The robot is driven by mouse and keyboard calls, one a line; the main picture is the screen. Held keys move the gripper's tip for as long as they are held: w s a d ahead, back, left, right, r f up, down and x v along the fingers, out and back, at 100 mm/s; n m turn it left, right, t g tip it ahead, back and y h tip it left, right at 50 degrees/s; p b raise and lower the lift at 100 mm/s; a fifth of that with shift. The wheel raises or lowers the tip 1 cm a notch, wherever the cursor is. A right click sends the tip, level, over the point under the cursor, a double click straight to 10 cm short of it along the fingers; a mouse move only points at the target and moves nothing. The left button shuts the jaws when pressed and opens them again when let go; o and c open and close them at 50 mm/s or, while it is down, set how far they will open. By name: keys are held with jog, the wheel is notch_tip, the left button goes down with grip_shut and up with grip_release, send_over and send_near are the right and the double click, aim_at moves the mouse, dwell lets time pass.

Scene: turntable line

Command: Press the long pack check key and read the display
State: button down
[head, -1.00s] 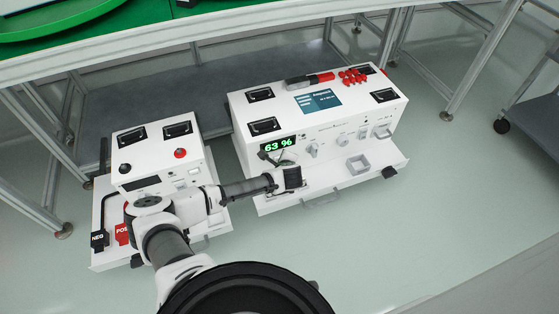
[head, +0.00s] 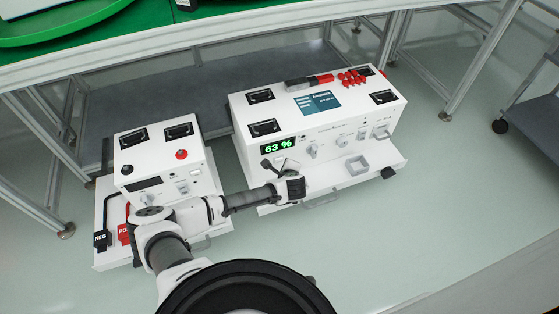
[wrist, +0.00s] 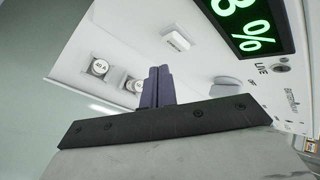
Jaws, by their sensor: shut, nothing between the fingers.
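The large white unit (head: 372,113) stands on the floor in the head view. Its front display (head: 278,145) reads "63 %" in green; part of it shows in the wrist view (wrist: 248,22). My gripper (head: 270,163) is at the front panel, just below the display. In the wrist view my gripper's dark fingers (wrist: 157,84) are together and empty. A raised white rectangular key (wrist: 175,40) sits on the panel beyond the fingertips, with a gap in the picture. I can read no label on it, so I cannot tell whether it is the pack check key.
A smaller white unit (head: 160,150) with black and red leads stands left. A table with a green top (head: 110,25) is behind.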

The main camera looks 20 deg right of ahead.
jog(key=s+p, duration=0.1)
jog(key=s, duration=0.2)
jog(key=shift+s+d, duration=0.1)
jog(key=shift+s, duration=0.3)
dwell(0.6)
